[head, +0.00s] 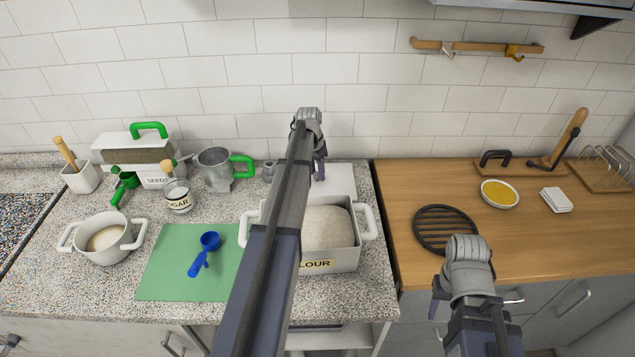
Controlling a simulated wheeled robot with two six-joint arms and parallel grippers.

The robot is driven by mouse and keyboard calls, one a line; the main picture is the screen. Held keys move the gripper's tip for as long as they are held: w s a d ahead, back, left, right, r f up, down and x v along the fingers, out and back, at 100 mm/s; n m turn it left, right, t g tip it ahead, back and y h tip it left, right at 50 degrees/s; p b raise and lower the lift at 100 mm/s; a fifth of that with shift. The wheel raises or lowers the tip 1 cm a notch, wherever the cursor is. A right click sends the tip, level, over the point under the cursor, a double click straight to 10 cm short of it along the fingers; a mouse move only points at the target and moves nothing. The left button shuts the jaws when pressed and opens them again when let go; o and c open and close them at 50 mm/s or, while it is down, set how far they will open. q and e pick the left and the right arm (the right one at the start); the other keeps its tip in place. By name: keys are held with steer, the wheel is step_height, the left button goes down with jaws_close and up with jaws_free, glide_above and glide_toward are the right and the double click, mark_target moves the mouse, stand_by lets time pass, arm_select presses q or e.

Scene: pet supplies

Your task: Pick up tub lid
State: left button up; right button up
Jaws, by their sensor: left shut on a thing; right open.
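The flour tub (349,262) is a white two-handled bin on the left worktop, labelled FLOUR. It is open and pale flour shows inside. A flat white panel (341,176), which looks like the tub lid, shows just behind the tub. My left gripper (319,172) is over this panel, beyond the tub, and is shut on it. The exact contact is small and partly hidden, and my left arm covers the tub's left part. My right gripper (438,305) is open and empty, low in front of the wooden worktop.
A green mat (165,268) with a blue scoop (205,252) lies left of the tub. A white pot (104,238), sugar jar (178,196), metal mug (214,170) and seeds box (130,148) stand further left.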

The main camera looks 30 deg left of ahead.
arm_select(q)
jaws_close()
steer(key=shift+r, duration=0.1)
arm_select(e)
steer(key=shift+r, duration=0.1)
